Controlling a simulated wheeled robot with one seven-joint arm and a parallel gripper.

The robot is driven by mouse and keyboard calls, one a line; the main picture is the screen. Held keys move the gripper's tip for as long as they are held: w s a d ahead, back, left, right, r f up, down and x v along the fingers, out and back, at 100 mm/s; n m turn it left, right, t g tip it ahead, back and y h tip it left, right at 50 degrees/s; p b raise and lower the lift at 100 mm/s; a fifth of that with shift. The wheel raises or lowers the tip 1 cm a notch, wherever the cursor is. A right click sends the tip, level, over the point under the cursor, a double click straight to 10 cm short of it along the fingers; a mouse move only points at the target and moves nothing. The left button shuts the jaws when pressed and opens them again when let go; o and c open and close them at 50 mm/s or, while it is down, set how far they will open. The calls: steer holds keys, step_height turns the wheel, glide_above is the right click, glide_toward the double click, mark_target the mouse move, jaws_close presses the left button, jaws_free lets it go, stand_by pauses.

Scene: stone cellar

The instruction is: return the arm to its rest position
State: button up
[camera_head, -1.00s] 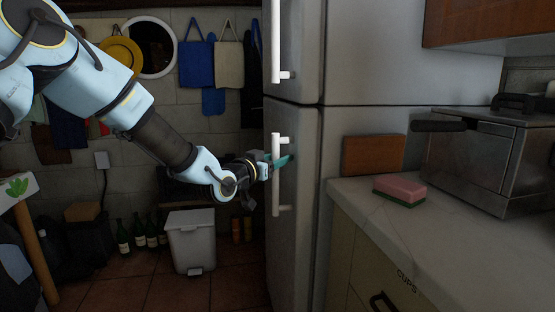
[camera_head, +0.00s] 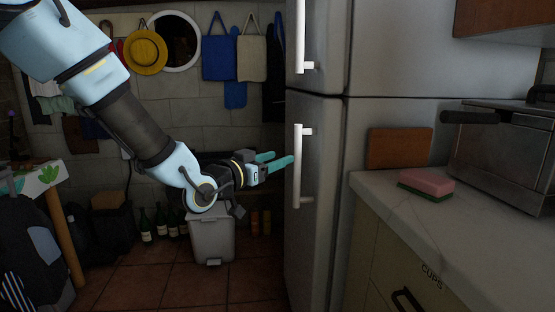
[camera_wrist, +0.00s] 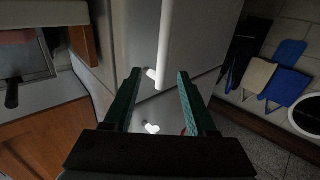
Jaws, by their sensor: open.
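My gripper (camera_head: 279,162) is open and empty, with two teal fingers spread apart. In the head view it is just left of the lower white handle (camera_head: 298,165) of the grey fridge (camera_head: 318,200), apart from it. My arm reaches down to it from the upper left. In the wrist view the gripper (camera_wrist: 157,95) points toward the fridge front, and a white handle (camera_wrist: 165,45) shows beyond and between the fingertips. The fridge doors look shut.
A counter (camera_head: 440,215) with a pink and green sponge (camera_head: 427,184) and a toaster oven (camera_head: 505,155) stands on the right. A white bin (camera_head: 211,240) and several bottles (camera_head: 160,222) stand on the floor behind my arm. A table (camera_head: 62,220) is at the left.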

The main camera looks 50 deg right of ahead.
stand_by(0.3)
steer(key=w+a+f+n+t+y, duration=0.2)
steer(key=w+a+f+y, duration=0.15)
steer(key=w+a, duration=0.35)
steer(key=w+a+f+n+t+y, duration=0.2)
steer(key=w+a+f+t+y, duration=0.1)
steer(key=w+a+f, duration=0.3)
steer(key=w+a+f+n+y, duration=0.1)
steer(key=w+a+n+y, duration=0.15)
steer(key=a, duration=0.65)
steer(key=w+a+f+n+y, duration=0.2)
steer(key=w+a+y, duration=0.1)
steer(key=a, duration=0.6)
steer(key=s+a+f+n+g+y, duration=0.1)
steer(key=s+a+n+g+y, duration=0.25)
steer(key=a, duration=0.85)
steer(key=s+a+f+n+g+y, duration=0.15)
steer(key=s+a+n, duration=0.35)
steer(key=a, duration=0.7)
step_height(320, 180, up, 15)
steer(key=s+m+p, duration=0.1)
steer(key=p, duration=1.3)
steer(key=shift+s+y, duration=0.3)
steer(key=shift+y, duration=0.1)
steer(key=shift+f, duration=0.1)
